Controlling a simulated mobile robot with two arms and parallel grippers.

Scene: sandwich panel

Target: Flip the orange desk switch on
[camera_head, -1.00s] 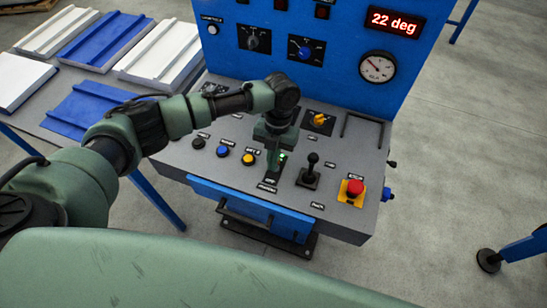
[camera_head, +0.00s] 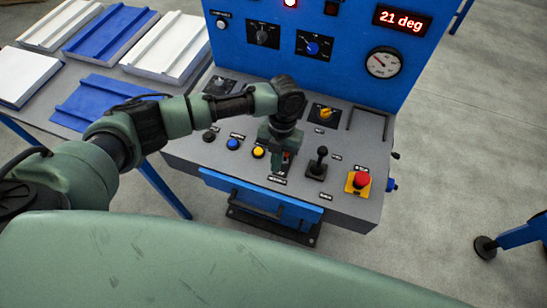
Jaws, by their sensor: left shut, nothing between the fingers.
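An orange rotary switch (camera_head: 325,113) on a black plate sits on the grey desk, behind and right of my left gripper. My left gripper (camera_head: 284,162) points down at the desk, shut and empty, right over a small switch between the yellow button and the black joystick. The gripper hides most of that small switch, and a bit of red shows beside the fingertips. I cannot tell whether they touch it. My right gripper is not in view.
Near the gripper are a yellow button (camera_head: 258,152), a blue button (camera_head: 233,144), a black joystick (camera_head: 319,161) and a red emergency button (camera_head: 361,180). A black handle (camera_head: 367,122) stands at the back right. The display (camera_head: 402,20) reads 21 deg.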

